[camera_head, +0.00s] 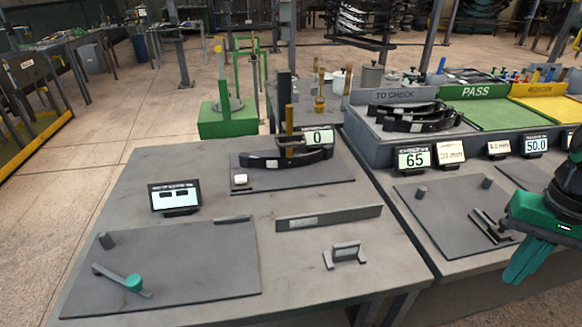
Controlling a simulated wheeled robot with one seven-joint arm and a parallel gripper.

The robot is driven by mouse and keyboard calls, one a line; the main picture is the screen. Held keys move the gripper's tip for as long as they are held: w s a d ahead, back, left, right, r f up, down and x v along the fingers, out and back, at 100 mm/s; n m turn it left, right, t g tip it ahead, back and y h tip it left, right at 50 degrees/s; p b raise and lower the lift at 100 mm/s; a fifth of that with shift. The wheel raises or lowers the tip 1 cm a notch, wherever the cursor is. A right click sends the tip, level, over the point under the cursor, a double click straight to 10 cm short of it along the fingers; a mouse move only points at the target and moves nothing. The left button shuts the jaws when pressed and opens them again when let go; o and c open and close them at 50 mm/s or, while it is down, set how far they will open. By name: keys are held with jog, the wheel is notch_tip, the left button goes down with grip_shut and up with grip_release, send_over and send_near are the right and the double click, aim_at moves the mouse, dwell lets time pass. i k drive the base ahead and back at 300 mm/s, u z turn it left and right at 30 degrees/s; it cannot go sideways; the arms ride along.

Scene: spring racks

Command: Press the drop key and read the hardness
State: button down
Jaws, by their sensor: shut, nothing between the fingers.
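A hardness tester stands on a dark plate (300,176) at the back of the near table. Its brass-coloured tube (289,118) stands over a curved black spring leaf (262,162), which lies on the plate. A small display (319,137) beside the tube reads 0. A small white block (240,179), which looks like the drop key, sits at the plate's left front. My gripper (512,278) is at the far right, shut and empty, pointing down, well apart from the tester. Its fingertips are near the right table's front edge.
The right table holds a 65 display (413,158) and sorting trays.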

aim_at(239, 179)
jog(key=z, duration=0.7)
jog(key=k, duration=0.95)
jog(key=u, duration=1.55)
jog(key=i, duration=1)
